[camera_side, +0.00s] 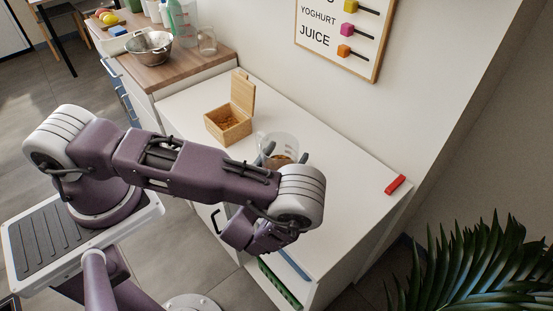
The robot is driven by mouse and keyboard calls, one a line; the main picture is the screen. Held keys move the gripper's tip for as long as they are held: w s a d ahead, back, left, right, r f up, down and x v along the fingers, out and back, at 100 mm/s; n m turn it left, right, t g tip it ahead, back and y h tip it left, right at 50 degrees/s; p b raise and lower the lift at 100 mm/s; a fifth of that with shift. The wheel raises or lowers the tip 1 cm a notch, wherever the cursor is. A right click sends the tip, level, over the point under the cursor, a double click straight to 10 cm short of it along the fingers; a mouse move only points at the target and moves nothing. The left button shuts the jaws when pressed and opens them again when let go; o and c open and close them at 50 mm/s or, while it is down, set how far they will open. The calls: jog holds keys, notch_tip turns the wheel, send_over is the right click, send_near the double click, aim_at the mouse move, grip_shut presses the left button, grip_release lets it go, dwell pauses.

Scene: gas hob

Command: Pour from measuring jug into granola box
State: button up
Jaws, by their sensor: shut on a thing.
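The measuring jug (279,144) is a clear vessel with brown contents low inside. It looks about upright on or just above the white counter; I cannot tell which. The granola box (228,127) is a small wooden box with its lid standing open at the back, left of and behind the jug. Brown contents show inside it. My gripper (268,157) is at the jug's near left side, shut on it. The wrist and arm hide part of the gripper and the jug's lower near side.
The white counter (340,180) is clear to the right of the jug, apart from a red object (395,184) near its right edge. A metal colander (149,45) and a glass (207,41) stand on the wooden worktop behind. A wall rises along the back.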

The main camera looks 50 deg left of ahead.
notch_tip(320, 180, up, 15)
jog(key=s+a+n+g+y, duration=0.3)
jog(key=a+n+g+y, duration=0.15)
jog(key=a, duration=0.55)
jog(key=s+a+n+g+y, duration=0.3)
jog(key=a+n+g, duration=0.15)
jog(key=a, duration=0.55)
jog(key=s+a+n+g+y, duration=0.3)
jog(key=a+g, duration=0.2)
jog(key=a, duration=0.5)
jog(key=shift+a+f+m+t+y, duration=0.1)
jog(key=shift+f+m+t+y, duration=0.65)
jog(key=shift+m, duration=2.7)
jog(key=shift+d+f+m+t+y, duration=0.1)
jog(key=shift+f+m+t, duration=0.75)
jog(key=shift+m+t, duration=1.75)
jog(key=shift+a+f+m+t+y, duration=0.1)
jog(key=shift+f+m+t+y, duration=0.55)
jog(key=shift+m, duration=3.6)
